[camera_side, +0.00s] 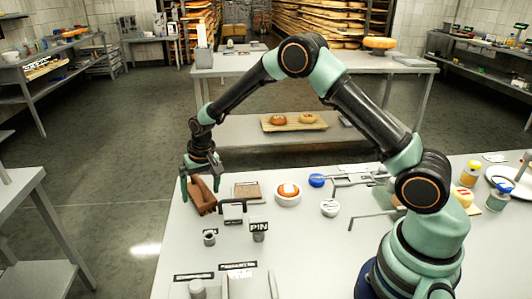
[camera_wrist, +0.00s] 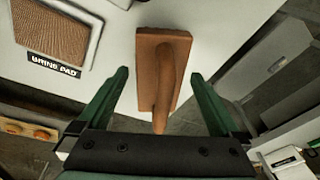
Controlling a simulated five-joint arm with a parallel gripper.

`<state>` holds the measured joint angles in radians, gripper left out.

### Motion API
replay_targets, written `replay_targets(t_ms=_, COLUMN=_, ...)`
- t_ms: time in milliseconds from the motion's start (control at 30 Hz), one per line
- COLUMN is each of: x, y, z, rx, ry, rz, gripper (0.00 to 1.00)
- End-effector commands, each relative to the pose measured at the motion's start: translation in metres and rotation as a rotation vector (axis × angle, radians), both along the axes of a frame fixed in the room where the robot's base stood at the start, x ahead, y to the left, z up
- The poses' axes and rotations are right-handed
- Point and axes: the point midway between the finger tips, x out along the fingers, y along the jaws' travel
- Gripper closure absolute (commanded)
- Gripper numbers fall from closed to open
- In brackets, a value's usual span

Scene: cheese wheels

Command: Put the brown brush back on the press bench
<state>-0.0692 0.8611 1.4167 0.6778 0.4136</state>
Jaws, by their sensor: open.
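The brown brush (camera_side: 206,199), a flat block with a long raised handle, lies at the left edge of the white bench (camera_side: 310,245) in the side view. In the wrist view the brush (camera_wrist: 150,62) is in the middle, its handle pointing toward my gripper and seeming to reach past the bench edge. My gripper (camera_side: 200,187) is open, pointing down at the brush. In the wrist view its green fingers (camera_wrist: 159,76) stand on either side of the brush, with gaps visible. I cannot tell whether the brush rests fully flat.
A brown brine pad (camera_wrist: 60,32) lies close beside the brush. A back table (camera_side: 320,62) with shelves stands behind. The floor left of the bench is open.

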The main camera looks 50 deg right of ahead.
Motion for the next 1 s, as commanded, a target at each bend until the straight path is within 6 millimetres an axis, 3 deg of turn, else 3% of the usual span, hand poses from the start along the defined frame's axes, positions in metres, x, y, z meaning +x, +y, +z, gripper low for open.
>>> replay_targets(t_ms=500, x=-0.017, y=-0.001, z=0.094, rx=0.0, ry=-0.003, rz=0.0, gripper=0.0)
replay_targets(t_ms=767, x=-0.023, y=-0.002, z=0.116, rx=0.0, ry=-0.004, rz=0.003, gripper=0.0)
replay_targets(t_ms=867, x=-0.031, y=-0.004, z=0.132, rx=-0.003, ry=-0.02, rz=0.018, gripper=0.0)
replay_targets(t_ms=1000, x=-0.057, y=-0.011, z=0.167, rx=-0.012, ry=-0.063, rz=0.058, gripper=0.0)
